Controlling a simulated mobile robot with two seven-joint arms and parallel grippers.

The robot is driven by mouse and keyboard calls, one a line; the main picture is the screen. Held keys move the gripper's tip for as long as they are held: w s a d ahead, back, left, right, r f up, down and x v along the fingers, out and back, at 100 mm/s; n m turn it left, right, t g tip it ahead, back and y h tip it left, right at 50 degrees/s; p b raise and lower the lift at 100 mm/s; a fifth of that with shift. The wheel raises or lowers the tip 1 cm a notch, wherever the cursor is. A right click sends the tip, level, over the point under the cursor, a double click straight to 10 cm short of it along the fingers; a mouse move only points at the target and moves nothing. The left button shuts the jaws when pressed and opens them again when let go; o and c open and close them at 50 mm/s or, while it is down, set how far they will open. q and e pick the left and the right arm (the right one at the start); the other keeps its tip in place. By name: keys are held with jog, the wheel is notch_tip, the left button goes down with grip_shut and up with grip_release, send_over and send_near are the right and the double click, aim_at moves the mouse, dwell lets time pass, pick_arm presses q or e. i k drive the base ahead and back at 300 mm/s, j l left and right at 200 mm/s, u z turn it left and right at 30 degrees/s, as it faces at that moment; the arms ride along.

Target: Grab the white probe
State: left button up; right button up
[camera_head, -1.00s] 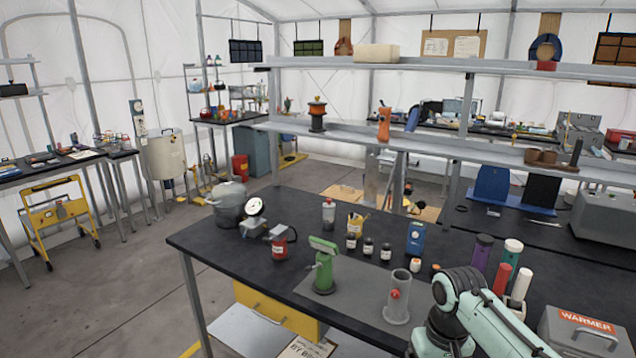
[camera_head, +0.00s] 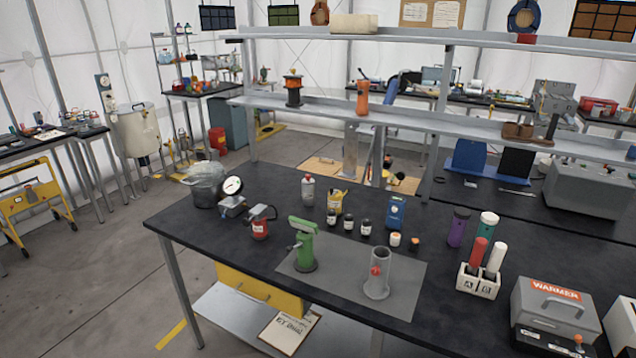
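The white probe (camera_head: 497,257) stands slightly tilted in a white two-slot holder (camera_head: 478,284) on the right part of the black table. A red probe (camera_head: 478,251) stands beside it on the left in the same holder. The lower ends of both probes are hidden inside the holder. Neither of my grippers is in view.
Purple (camera_head: 459,227) and white-green (camera_head: 486,229) cylinders stand behind the holder. A grey warmer box (camera_head: 553,307) is to its right. A grey mat (camera_head: 330,291) with a green device (camera_head: 304,245) and a clear cylinder (camera_head: 377,278) lies to the left. A shelf (camera_head: 420,118) spans behind.

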aim_at(500, 248)
jog(key=z, duration=1.4)
jog(key=l, duration=0.5)
jog(key=i+l, duration=0.15)
jog(key=l, duration=0.8)
jog(key=i+u, duration=0.05)
